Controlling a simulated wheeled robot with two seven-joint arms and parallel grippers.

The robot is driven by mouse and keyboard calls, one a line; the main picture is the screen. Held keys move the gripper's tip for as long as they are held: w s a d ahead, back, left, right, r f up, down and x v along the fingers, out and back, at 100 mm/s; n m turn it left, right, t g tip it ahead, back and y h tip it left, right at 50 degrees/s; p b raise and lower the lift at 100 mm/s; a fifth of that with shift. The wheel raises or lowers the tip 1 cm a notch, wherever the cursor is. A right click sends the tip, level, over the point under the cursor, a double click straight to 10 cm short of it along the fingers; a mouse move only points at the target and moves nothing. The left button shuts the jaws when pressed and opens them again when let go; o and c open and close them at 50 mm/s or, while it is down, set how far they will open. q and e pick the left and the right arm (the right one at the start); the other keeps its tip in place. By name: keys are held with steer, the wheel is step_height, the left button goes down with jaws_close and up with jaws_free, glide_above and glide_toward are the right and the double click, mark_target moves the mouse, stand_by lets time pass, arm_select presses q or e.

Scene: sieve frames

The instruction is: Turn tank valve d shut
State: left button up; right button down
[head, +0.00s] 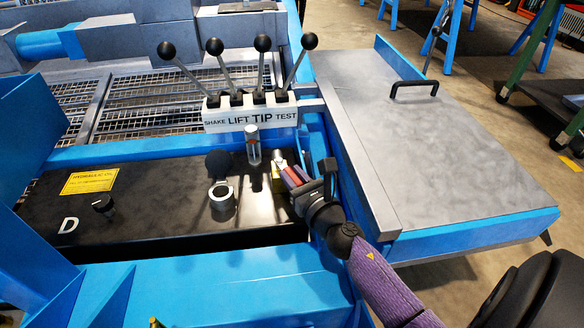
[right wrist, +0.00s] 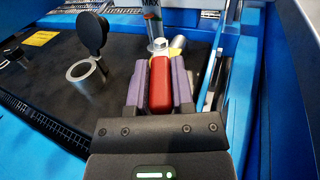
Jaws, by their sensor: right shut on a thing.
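The black tank top (head: 150,228) carries a white letter D (head: 68,225) at its left end. At its right end is a valve with a red lever handle (right wrist: 160,84), a silver nut (right wrist: 159,45) and a brass-coloured body (right wrist: 178,42). My right gripper (head: 290,177) is shut on the red handle, with its purple finger pads (right wrist: 160,85) on either side of it. The handle points from the nut toward my gripper. The gripper hides part of the valve in the head view. My left gripper is not in view.
An open filler neck (head: 222,196) with its black cap raised and a sight glass (head: 253,146) stand left of the valve. Several black-knobbed levers rise from a white block (head: 249,116) behind. A blue frame wall runs close to the right, beside a grey lid (head: 430,150).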

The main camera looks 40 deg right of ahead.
steer(key=shift+c, duration=2.4)
jaws_free()
steer(key=s, duration=0.3)
steer(key=s+a, duration=0.1)
steer(key=s, duration=0.6)
steer(key=shift+a, duration=0.25)
steer(key=shift+w, duration=0.1)
steer(key=shift+c, duration=0.3)
